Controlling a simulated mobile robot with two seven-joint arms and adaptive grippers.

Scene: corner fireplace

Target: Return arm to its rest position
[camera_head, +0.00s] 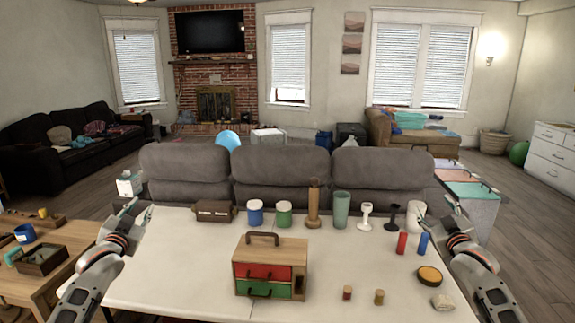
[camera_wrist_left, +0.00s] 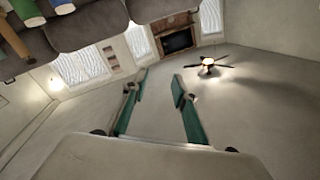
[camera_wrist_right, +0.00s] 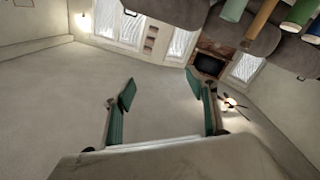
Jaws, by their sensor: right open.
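My left gripper (camera_head: 134,214) is raised over the left end of the white table. In the left wrist view its green fingers (camera_wrist_left: 160,98) are spread apart with nothing between them. My right gripper (camera_head: 448,203) is raised at the right end of the table, in front of a white object (camera_head: 416,212). In the right wrist view its fingers (camera_wrist_right: 164,98) are spread apart and empty. Both wrist cameras look up toward the walls and ceiling. Both arms are apart from the objects on the table.
The white table (camera_head: 190,270) holds a wooden drawer box (camera_head: 271,245) with red and green drawers. Canisters, a wooden bottle (camera_head: 314,205), goblets and small cylinders stand behind and right of it. A wooden table (camera_head: 30,285) is at left. A grey sofa (camera_head: 235,172) stands behind.

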